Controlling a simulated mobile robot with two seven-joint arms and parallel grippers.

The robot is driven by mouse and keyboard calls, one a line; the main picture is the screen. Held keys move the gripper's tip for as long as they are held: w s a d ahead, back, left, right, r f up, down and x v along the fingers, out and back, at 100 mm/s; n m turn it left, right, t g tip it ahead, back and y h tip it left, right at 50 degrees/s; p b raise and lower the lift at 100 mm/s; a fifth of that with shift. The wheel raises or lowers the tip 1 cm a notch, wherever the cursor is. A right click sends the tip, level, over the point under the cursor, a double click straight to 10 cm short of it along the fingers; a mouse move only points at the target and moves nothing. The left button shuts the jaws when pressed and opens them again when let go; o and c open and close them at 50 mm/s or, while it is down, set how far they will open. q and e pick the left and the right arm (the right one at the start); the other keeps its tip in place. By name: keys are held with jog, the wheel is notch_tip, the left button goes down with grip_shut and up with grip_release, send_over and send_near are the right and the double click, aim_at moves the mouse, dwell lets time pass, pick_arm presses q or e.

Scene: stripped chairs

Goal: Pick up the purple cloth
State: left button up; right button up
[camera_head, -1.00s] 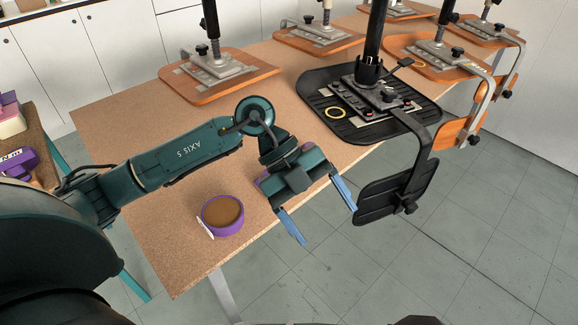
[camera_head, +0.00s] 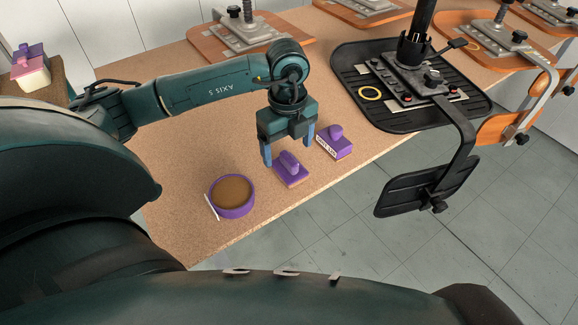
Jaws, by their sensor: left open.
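My left gripper (camera_head: 288,148) is open and points down, with its blue fingers apart. A small purple block with a rounded grip on top (camera_head: 290,169) lies on the brown table just below and in front of the fingers; whether they touch it I cannot tell. A second purple block with a white label (camera_head: 335,142) stands just right of the gripper. I see nothing that clearly looks like a cloth; either purple piece may be hard or soft. My right gripper is not in view.
A round purple tub with brown contents (camera_head: 233,195) stands left of the blocks on the table (camera_head: 190,170). A black chair seat with its bracket (camera_head: 400,90) stands at the right, and orange wooden seats (camera_head: 250,45) at the back. A purple-and-pink item (camera_head: 28,55) is at far left.

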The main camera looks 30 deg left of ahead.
aim_at(289, 157)
pick_arm(q)
jog(key=f, duration=0.4)
jog(key=shift+d+f, duration=0.2)
jog(key=shift+f, duration=0.15)
jog(key=c, duration=1.1)
